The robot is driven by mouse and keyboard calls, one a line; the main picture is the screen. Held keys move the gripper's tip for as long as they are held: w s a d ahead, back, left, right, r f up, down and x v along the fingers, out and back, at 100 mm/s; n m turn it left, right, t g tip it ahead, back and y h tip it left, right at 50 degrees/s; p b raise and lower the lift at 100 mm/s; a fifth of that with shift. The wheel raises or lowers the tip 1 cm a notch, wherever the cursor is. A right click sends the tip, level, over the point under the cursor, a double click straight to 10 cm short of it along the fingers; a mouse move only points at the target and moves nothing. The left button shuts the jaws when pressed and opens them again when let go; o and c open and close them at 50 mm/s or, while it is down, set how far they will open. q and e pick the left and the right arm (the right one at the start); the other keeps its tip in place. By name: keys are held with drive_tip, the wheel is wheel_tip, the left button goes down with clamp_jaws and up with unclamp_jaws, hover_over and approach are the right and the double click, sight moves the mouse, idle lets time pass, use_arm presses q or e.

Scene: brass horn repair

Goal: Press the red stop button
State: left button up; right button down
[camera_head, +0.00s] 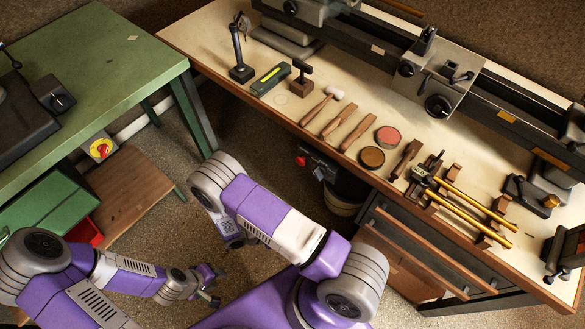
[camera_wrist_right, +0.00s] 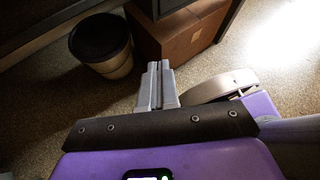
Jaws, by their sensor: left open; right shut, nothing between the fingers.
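A small red button (camera_head: 301,160) sits on the front of the long workbench, just under its edge. A red knob (camera_head: 103,148) on a yellow plate is mounted on the side of the green bench; it looks like a rotary switch. My left gripper (camera_head: 208,286) is open and empty, low over the floor, well apart from both. My right gripper (camera_wrist_right: 157,86) is shut and empty in the right wrist view, its fingers pointing over the floor. In the head view my right arm largely hides it. Neither red control shows clearly in the right wrist view.
The workbench (camera_head: 213,32) carries a lathe, several hand tools and brass tubes (camera_head: 470,213). Drawers (camera_head: 430,245) are below it. A dark-topped bin (camera_wrist_right: 103,43) stands beside a brown box (camera_wrist_right: 180,30). A wooden shelf (camera_head: 130,190) is at the green bench (camera_head: 105,50). Floor between the benches is clear.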

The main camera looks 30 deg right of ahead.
drive_tip(key=w+a+r+n+t+h, duration=0.3)
drive_tip(key=w+r+n+t+h, duration=0.2)
drive_tip(key=w+r+t, duration=0.3)
drive_tip(key=w+t+h, duration=0.1)
drive_tip(key=w, duration=0.2)
drive_tip(key=shift+w+a, duration=0.15)
drive_tip(key=shift+w, duration=0.15)
drive_tip(key=shift+r, duration=0.1)
